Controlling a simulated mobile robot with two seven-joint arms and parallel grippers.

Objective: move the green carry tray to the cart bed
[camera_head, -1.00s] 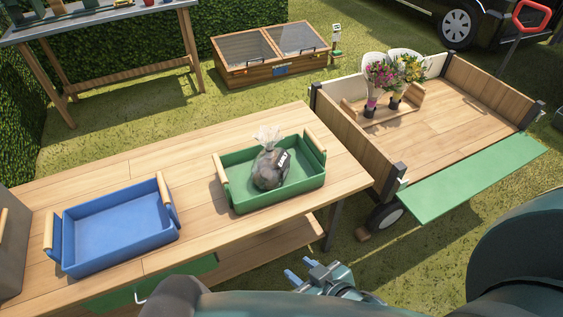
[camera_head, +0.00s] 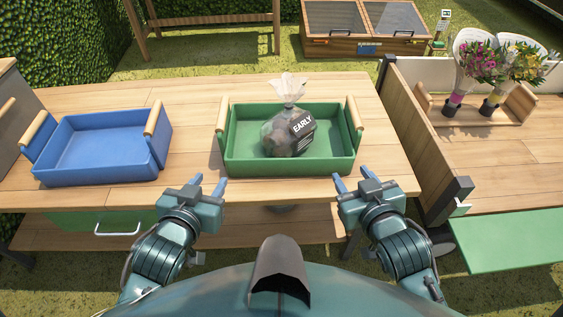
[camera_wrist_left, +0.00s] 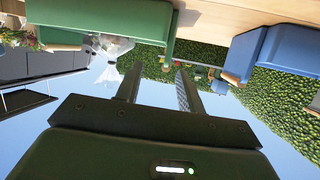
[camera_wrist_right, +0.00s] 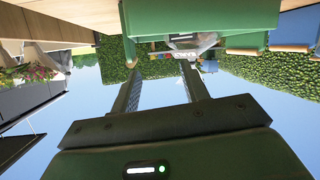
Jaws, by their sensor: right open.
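The green carry tray (camera_head: 340,166) sits on the wooden table, with an upright wooden handle at each short end. A clear bag labelled EARLY (camera_head: 284,137), with dark round contents, stands in it. My left gripper (camera_head: 208,183) is open and empty at the table's front edge, below the tray's left end. My right gripper (camera_head: 352,180) is open and empty at the front edge, below the tray's right end. The tray also shows in the left wrist view (camera_wrist_left: 105,14) and the right wrist view (camera_wrist_right: 200,14). The cart bed (camera_head: 480,150) is to the right of the table.
A blue tray (camera_head: 105,150) stands on the table's left. On the cart, a wooden carrier (camera_head: 475,117) with two bouquets stands at the back. The cart's wooden side wall (camera_head: 415,145) rises beside the table. The cart's green flap (camera_head: 515,240) hangs at the front. Bare bed lies before the carrier.

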